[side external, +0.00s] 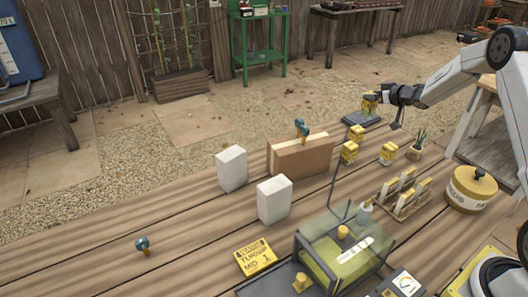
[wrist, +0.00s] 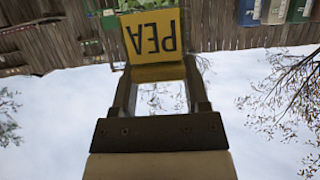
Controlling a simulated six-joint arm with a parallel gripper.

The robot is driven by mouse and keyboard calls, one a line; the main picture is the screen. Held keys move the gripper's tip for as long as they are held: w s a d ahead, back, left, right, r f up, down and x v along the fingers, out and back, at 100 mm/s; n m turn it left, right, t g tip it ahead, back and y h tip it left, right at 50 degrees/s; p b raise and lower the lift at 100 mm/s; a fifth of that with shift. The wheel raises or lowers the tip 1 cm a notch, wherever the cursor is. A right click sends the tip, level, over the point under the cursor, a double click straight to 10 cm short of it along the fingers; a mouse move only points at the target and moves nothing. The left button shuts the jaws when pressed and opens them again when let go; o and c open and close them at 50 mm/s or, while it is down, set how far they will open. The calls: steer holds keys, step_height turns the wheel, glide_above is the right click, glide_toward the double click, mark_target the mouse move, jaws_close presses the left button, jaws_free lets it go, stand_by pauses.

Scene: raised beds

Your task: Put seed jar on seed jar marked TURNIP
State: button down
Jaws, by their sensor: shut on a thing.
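My gripper (side external: 374,97) is at the far right of the table, shut on a yellow seed jar (side external: 369,106). In the wrist view, the jar (wrist: 152,40) sits between my fingers, and its yellow label reads PEA, upside down in the picture. The held jar is over or on a dark flat pad (side external: 349,122); I cannot tell whether it touches. Three similar yellow jars stand nearer: one (side external: 356,132) behind, one (side external: 349,152) before it, one (side external: 388,153) to the right. Their labels are too small to read, so I cannot tell which is marked TURNIP.
A yellow card (side external: 258,257) reads TURNIP among other words. A brown box (side external: 302,157), two white blocks (side external: 231,168) (side external: 274,199), a small plant (side external: 416,145), a packet rack (side external: 405,196), a round tin (side external: 470,188) and a glass-lidded case (side external: 344,247) stand around.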

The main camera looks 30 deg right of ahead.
steer(key=shift+w+d+f, duration=0.25)
steer(key=shift+w+f, duration=0.3)
steer(key=shift+f, duration=0.15)
steer(key=shift+w+d+f, duration=0.25)
steer(key=shift+w+f, duration=0.35)
steer(key=shift+f, duration=0.15)
steer(key=shift+w+d+f, duration=0.25)
steer(key=shift+w+f, duration=0.3)
steer(key=shift+f, duration=0.15)
steer(key=shift+f, duration=0.1)
steer(key=shift+w+d+f, duration=0.1)
steer(key=shift+w+f, duration=0.1)
steer(key=shift+f, duration=1.55)
steer(key=shift+f, duration=0.1)
steer(key=shift+c, duration=0.4)
jaws_free()
steer(key=shift+s, duration=0.1)
